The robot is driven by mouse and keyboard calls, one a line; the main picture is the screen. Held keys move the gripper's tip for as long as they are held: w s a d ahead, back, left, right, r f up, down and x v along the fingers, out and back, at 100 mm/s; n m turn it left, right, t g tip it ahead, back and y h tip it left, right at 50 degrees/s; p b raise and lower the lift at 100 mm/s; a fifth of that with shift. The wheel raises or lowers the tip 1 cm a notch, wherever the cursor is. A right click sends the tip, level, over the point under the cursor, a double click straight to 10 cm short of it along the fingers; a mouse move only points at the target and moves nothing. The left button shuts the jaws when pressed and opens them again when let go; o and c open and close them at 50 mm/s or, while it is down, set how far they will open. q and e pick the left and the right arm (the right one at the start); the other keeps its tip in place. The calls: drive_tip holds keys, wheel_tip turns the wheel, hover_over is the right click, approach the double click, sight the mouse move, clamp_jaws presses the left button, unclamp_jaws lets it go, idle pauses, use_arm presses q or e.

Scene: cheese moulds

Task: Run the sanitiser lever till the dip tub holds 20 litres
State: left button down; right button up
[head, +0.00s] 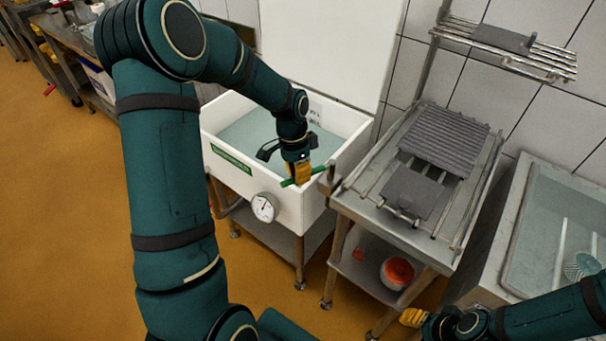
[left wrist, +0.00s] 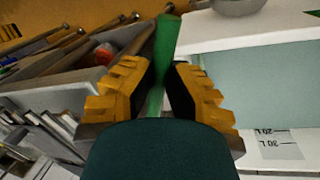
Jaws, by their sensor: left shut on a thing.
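The white dip tub (head: 222,130) stands on a steel stand and holds pale green liquid (head: 247,135). Its inner far wall carries printed level marks (head: 314,116); they also show in the left wrist view (left wrist: 274,138), close to the liquid's edge, too small to read surely. A green lever (head: 318,169) is at the tub's front right corner. My left gripper (head: 300,180) is shut on this lever, which also runs between the yellow fingers in the left wrist view (left wrist: 163,50). My right gripper (head: 411,317) is low at right, its opening unclear.
A round dial (head: 265,207) and a green label (head: 231,158) are on the tub's front. A steel rack table (head: 372,206) with grey ribbed mats (head: 445,138) stands close at right, with a red-topped bucket (head: 397,272) below. Another basin (head: 519,220) is far right.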

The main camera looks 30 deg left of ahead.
use_arm(q)
drive_tip(key=shift+w+a+f+m+p, duration=0.1)
drive_tip(key=shift+w+a+m+p, duration=0.15)
drive_tip(key=shift+a+m, duration=0.3)
drive_tip(key=shift+w+a+f+m+p, duration=0.1)
drive_tip(key=shift+w+a+m+p, duration=0.15)
drive_tip(key=shift+m, duration=0.4)
drive_tip(key=shift+a, duration=0.1)
drive_tip(key=c, duration=0.9)
unclamp_jaws()
drive_tip(key=shift+w, duration=0.1)
drive_tip(key=shift+r, duration=0.15)
wheel_tip(320, 180, up, 12)
drive_tip(key=w+a, duration=0.1)
drive_tip(key=shift+w+a+f, duration=0.2)
drive_tip(key=shift+w+a, duration=0.05)
drive_tip(key=shift+a, duration=0.15)
